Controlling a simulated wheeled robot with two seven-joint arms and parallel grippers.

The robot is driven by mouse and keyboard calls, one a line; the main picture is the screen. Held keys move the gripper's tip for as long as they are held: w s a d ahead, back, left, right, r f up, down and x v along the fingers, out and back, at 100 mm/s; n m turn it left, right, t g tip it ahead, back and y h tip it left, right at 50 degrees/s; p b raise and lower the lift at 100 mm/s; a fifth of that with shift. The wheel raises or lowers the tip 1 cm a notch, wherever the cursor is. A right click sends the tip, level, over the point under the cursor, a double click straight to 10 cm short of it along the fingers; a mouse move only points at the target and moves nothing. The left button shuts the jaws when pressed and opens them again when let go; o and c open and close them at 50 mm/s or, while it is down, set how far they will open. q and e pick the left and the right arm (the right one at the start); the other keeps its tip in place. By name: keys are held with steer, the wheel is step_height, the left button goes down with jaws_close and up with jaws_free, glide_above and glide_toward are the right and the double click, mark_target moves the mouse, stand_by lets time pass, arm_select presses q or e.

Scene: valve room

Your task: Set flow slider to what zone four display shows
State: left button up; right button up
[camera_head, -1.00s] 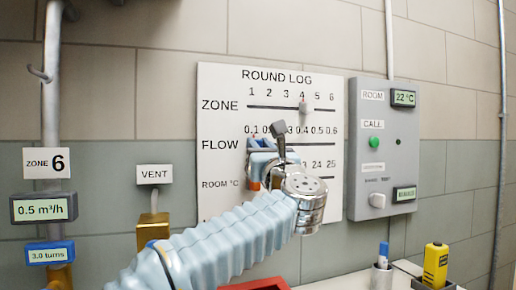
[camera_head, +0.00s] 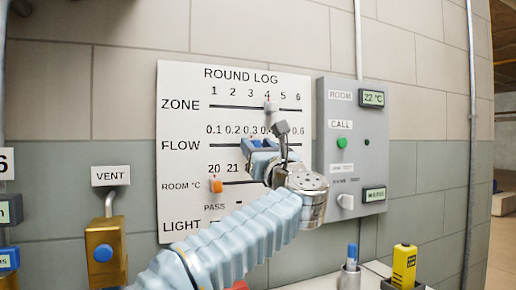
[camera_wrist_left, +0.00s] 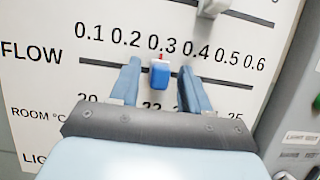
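The round log board shows in the head view (camera_head: 182,95). Its flow slider has a blue knob (camera_wrist_left: 159,76) with a red pointer just below the 0.3 label in the left wrist view. My left gripper (camera_head: 263,145) is at the flow row; in the left wrist view its fingers (camera_wrist_left: 159,72) stand apart on either side of the knob, with gaps showing. The zone slider knob (camera_head: 271,106) sits at 4. No zone four display is in view; a zone sign reading 6 (camera_head: 4,165) is cut off at the left edge. My right gripper is not in view.
An orange room °C knob (camera_head: 217,186) sits near 20. A grey panel (camera_head: 327,150) with a green call button (camera_head: 342,142) is right of the board. A brass vent fitting (camera_head: 106,250) is at left. A yellow device (camera_head: 403,265) and a pen holder (camera_head: 349,278) stand below.

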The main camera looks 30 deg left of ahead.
arm_select(q)
steer(key=b+v, duration=0.5)
steer(key=v, duration=0.8)
steer(key=shift+s+d+f, duration=0.2)
steer(key=shift+s+d, duration=0.05)
steer(key=shift+s, duration=0.05)
